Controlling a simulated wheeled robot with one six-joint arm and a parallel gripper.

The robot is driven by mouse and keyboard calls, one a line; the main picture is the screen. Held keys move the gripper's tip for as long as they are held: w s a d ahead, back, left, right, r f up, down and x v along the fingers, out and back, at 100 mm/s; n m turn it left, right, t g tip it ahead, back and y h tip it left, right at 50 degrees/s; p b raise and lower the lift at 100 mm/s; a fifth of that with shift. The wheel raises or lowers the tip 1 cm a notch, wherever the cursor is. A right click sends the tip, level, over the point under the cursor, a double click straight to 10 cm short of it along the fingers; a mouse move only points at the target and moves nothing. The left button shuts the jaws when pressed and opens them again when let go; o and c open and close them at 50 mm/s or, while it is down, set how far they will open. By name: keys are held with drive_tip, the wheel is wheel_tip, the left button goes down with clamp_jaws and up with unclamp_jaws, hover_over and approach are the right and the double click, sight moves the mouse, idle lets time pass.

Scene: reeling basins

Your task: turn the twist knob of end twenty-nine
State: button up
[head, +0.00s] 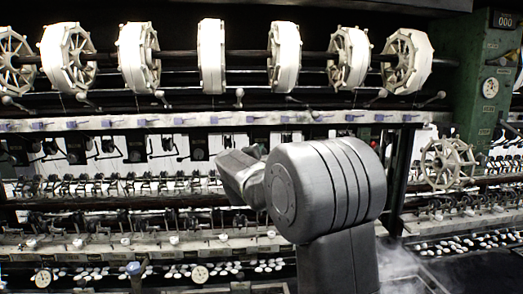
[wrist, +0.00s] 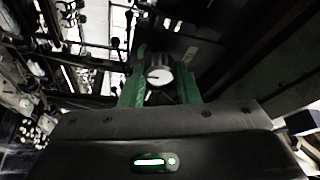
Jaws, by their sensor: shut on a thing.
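In the wrist view a round dark knob (wrist: 159,75) with a pale face and a dark pointer mark sits at the upper middle. My gripper (wrist: 159,84) has its two green fingers on either side of the knob, shut on it. A dark panel (wrist: 181,47) lies behind the knob. No end number can be read there. In the head view my arm reaches toward the machine, and its thick grey joint hides my gripper and the knob.
A row of white reels (head: 212,56) hangs on a shaft along the top of the machine. A long pale rail (head: 200,121) runs below them. A green end frame (head: 480,85) with gauges and a loose reel (head: 447,163) stand at right. Steam rises at lower right.

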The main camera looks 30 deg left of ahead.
drive_tip(key=shift+r+m+g+h+p, duration=0.1)
drive_tip(key=shift+m+g+h+p, duration=0.25)
drive_tip(key=shift+m, duration=0.35)
drive_tip(key=o, duration=1)
drive_tip(key=b+v, duration=0.2)
drive_tip(key=v, duration=0.5)
drive_tip(key=b+v, duration=0.2)
drive_tip(key=v, duration=0.5)
drive_tip(key=shift+w+d+f, duration=0.1)
drive_tip(key=shift+f, duration=0.1)
